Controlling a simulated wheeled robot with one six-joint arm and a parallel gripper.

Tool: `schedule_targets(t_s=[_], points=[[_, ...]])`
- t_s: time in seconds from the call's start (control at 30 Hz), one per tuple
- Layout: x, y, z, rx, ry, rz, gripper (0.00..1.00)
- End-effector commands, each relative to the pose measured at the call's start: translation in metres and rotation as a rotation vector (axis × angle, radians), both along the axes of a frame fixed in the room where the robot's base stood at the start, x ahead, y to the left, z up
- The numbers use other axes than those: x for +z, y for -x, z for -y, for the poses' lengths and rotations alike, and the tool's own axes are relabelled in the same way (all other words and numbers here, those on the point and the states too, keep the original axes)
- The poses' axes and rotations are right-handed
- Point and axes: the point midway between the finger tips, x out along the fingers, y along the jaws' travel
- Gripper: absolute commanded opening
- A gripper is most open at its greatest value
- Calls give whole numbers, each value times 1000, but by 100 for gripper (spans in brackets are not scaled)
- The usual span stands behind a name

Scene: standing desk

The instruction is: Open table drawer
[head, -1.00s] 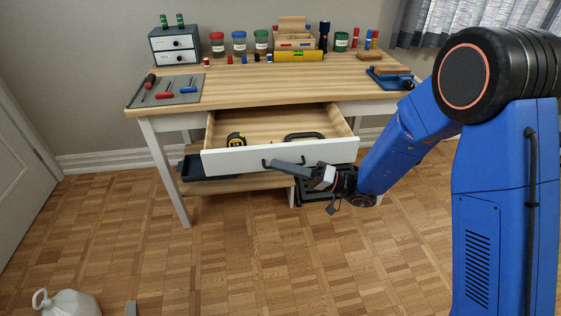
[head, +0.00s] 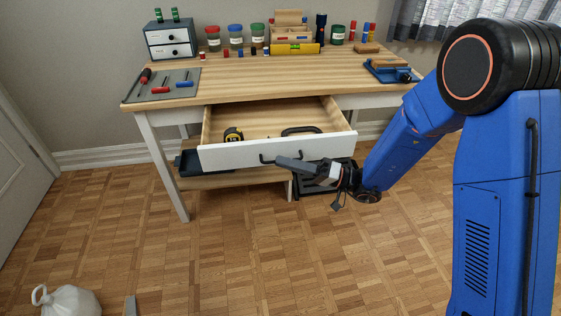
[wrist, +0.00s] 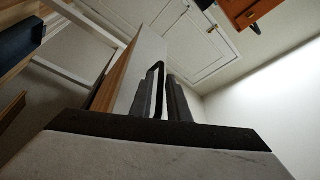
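The table drawer (head: 235,156) stands well out from under the wooden desk top (head: 262,82). Its front is white and its inside is bare wood. The black bar handle (head: 265,160) is on the drawer front, partly hidden behind my gripper (head: 280,161). In the wrist view the handle (wrist: 160,68) shows as a dark loop between the two fingers of my gripper (wrist: 163,88). The fingers stand apart, with a gap visible on the right side of the handle, so they do not look clamped on it.
A yellow-black tape measure (head: 233,134) and a black curved object (head: 301,130) lie in the drawer. A dark tray (head: 190,163) sits on the lower shelf. A white bag (head: 68,301) lies on the floor at front left. The floor before the desk is mostly clear.

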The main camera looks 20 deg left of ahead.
Motion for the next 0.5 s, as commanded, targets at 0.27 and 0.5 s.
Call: schedule_targets(t_s=[0.27,0.5], points=[[-11,-13,50,-5,1,-1,15],[-20,-22,90,-4,0,-1,15]])
